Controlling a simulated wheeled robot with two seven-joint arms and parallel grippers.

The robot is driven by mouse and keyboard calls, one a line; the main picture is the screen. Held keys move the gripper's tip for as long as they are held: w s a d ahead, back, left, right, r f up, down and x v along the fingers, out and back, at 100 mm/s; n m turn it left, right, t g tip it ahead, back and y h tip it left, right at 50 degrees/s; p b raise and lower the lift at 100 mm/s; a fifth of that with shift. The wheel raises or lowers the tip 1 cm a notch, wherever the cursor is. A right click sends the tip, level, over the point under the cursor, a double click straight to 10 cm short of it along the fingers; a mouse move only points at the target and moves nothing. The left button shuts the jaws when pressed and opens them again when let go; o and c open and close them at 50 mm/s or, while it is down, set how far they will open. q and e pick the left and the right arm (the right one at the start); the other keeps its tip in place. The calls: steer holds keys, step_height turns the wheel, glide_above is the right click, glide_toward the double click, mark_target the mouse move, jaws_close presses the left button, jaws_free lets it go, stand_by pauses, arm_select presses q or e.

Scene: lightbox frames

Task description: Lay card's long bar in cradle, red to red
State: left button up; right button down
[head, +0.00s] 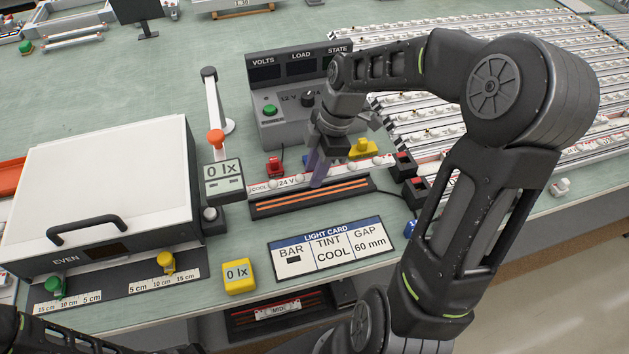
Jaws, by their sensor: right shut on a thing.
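The light card (331,248) lies at the front of the bench and reads BAR with a small dark bar mark, TINT COOL, GAP 60 mm. A white bar (290,181) marked COOL and 24 V is behind a black base with orange strips (312,196), which looks like the cradle. A red clip (274,167) is near the bar's left part and a yellow one (362,148) near its right. My right gripper (323,168) is shut on the bar at its middle, hiding part of it. I cannot tell if the bar touches the base. My left gripper is out of view.
A grey VOLTS, LOAD, STATE unit (283,120) stands behind. Black blocks with red tops (414,191) are at the right. A white box (105,190) fills the left, with a 0 lx meter (224,181) beside it. Several bars (440,120) lie at the back right.

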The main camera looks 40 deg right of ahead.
steer(key=shift+f, duration=0.4)
step_height(320, 180, down, 3)
steer(key=shift+f+p, duration=0.2)
steer(key=shift+p, duration=0.1)
steer(key=shift+f, duration=0.15)
steer(key=c, duration=1.1)
jaws_free()
steer(key=shift+f, duration=0.1)
steer(key=shift+r, duration=0.2)
steer(key=b+v, duration=0.2)
steer(key=v, duration=0.9)
steer(key=shift+s+d+r, duration=0.1)
steer(key=shift+d+r, duration=0.05)
steer(key=shift+r, duration=0.25)
